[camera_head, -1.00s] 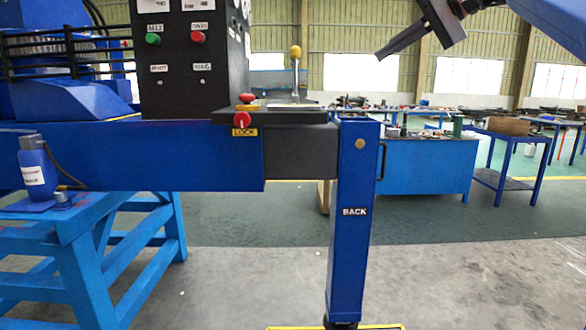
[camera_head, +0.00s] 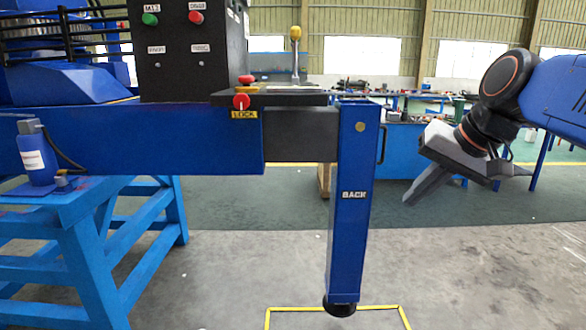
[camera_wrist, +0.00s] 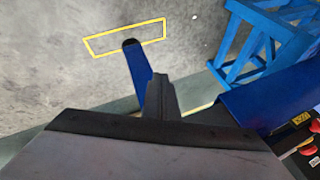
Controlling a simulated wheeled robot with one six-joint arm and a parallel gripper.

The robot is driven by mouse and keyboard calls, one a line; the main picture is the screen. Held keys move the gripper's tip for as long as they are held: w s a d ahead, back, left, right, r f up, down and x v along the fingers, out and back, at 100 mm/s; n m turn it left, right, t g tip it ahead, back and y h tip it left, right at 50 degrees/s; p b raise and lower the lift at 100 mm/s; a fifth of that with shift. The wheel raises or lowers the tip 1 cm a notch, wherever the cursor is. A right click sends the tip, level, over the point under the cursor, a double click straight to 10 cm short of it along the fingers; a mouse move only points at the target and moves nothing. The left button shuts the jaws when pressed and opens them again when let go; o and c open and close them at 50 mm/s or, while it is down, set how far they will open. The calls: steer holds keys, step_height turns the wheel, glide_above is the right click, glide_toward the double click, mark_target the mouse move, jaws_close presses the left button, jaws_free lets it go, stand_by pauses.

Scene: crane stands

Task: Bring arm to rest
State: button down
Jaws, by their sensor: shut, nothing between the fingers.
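My gripper (camera_head: 410,202) hangs at the right of the head view, below the dark wrist joint and blue arm link. It points down and left, with its fingers together and nothing between them. It is apart from the blue leg marked BACK (camera_head: 350,240), which stands to its left in the picture. In the wrist view the closed fingers (camera_wrist: 161,82) show over the near edge of the mount, with the blue leg (camera_wrist: 137,65) just behind and left of them.
The black control box (camera_head: 190,75), the red LOCK knob (camera_head: 241,102) and the yellow-topped lever (camera_head: 295,45) are at upper left. A blue support frame (camera_head: 120,250) stands below. A yellow outline (camera_head: 375,308) marks the floor by the leg's foot. Floor at right is clear.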

steer(key=s+d+f+n+h, duration=0.1)
steer(key=s+d+f, duration=0.1)
steer(key=s+f, duration=0.5)
steer(key=s+d+f+n+h, duration=0.2)
steer(key=s+f, duration=0.5)
steer(key=f, duration=0.9)
steer(key=shift+s+d+f+g, duration=0.2)
steer(key=shift+s+d+g, duration=0.15)
steer(key=shift+s+g, duration=0.05)
